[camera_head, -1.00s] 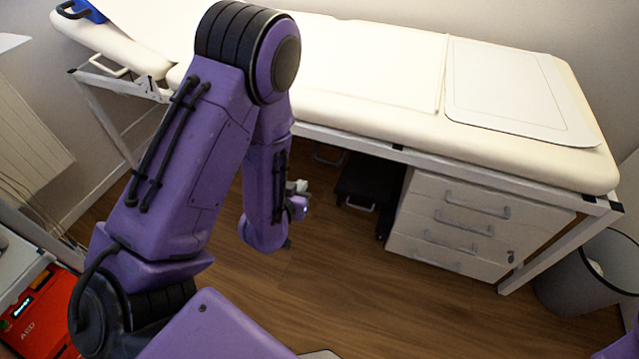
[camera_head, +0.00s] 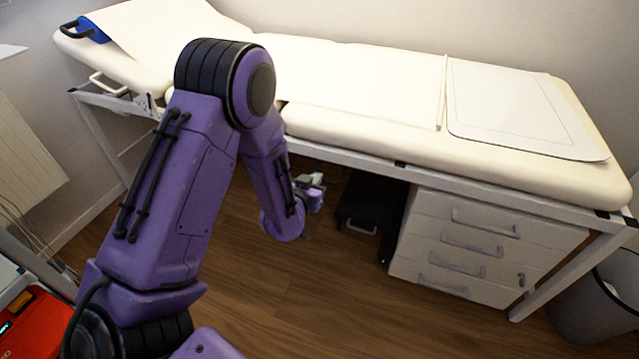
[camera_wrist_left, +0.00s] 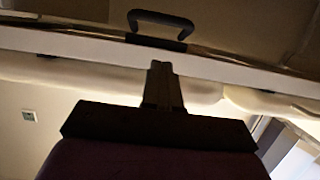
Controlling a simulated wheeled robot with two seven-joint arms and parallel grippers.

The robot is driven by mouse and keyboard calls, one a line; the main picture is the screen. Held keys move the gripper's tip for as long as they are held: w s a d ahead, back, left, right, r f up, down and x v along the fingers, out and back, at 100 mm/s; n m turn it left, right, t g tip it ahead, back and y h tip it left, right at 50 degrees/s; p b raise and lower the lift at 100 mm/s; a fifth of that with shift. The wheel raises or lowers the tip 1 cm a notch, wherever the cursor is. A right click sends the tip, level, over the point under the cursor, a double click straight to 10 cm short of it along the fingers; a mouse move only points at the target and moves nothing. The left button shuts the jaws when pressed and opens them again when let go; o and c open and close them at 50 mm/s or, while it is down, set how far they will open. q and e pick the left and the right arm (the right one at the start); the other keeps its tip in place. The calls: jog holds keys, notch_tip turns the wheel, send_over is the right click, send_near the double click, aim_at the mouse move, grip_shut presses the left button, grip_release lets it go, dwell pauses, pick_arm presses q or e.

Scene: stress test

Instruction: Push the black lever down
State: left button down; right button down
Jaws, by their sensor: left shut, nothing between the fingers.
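In the left wrist view, a black bracket-shaped bar (camera_wrist_left: 160,20), which looks like the lever, sits at the top on a pale rail of the couch frame. My left gripper (camera_wrist_left: 163,70) is shut and empty, its dark fingers pointing up the picture towards the bar. A gap shows between fingertips and bar in the picture; the true distance is unclear. In the head view my left wrist (camera_head: 312,195) is beside the near edge of the examination couch (camera_head: 375,125), low down. The fingers are not clear there. My right gripper is out of view.
A white drawer cabinet (camera_head: 480,245) and a black box (camera_head: 368,205) stand under the couch. A grey bin (camera_head: 590,305) is at the right, a red AED case (camera_head: 35,325) at lower left. Wooden floor before the couch is free.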

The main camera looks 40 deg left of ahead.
pick_arm(q)
jog(key=shift+w+a+f+b, duration=0.2)
jog(key=shift+w+f+b, duration=0.1)
jog(key=shift+w+f, duration=0.7)
jog(key=shift+w+a+f+b, duration=0.2)
jog(key=shift+w+f+b, duration=0.1)
jog(key=shift+w+f, duration=0.65)
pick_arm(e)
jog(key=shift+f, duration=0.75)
pick_arm(q)
jog(key=shift+s+a+f, duration=0.1)
jog(key=shift+s, duration=0.05)
